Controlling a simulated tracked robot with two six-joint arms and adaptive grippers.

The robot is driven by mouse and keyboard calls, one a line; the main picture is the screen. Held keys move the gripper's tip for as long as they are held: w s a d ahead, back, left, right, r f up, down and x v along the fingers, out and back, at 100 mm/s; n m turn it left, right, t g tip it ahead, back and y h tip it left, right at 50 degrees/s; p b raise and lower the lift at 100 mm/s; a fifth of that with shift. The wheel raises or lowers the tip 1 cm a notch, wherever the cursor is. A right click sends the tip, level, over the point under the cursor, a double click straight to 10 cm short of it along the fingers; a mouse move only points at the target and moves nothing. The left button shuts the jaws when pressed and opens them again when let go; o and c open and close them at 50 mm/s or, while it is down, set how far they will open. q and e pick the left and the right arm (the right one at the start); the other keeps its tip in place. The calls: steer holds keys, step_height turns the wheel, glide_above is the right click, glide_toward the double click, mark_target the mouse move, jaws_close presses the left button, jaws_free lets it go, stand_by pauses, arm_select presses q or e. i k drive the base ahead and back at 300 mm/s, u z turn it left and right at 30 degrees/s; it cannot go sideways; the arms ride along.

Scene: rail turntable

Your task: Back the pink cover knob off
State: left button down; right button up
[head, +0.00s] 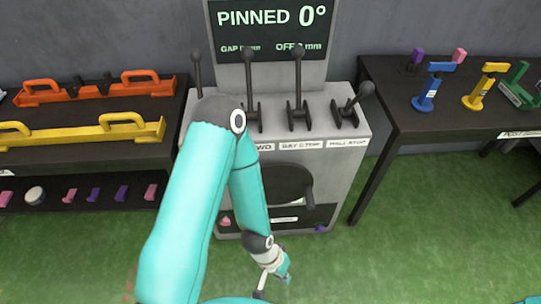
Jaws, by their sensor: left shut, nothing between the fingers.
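A small pink knob (225,221) sits at the lower left of the grey console's front, beside a dark lower panel. It looks like the cover knob. A purple knob (321,228) sits at the lower right of the same panel. My left gripper (262,287) is low in front of the console, below and to the right of the pink knob and apart from it. It is shut and empty. My left arm hides part of the console's left side. My right gripper is not in view.
The grey console (335,165) carries several black levers and a crank handle (308,185) on its front. A screen (270,30) reads "PINNED 0°". A left rack (90,150) holds orange and yellow bars; a right table (390,90) holds coloured tools. Green floor in front is clear.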

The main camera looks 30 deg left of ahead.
mark_target(225, 221)
steer(key=z, duration=1.65)
steer(key=i, duration=0.15)
steer(key=u, duration=3.15)
steer(key=k, duration=0.9)
steer(key=u, duration=0.2)
steer(key=i, duration=0.9)
steer(key=z, duration=0.05)
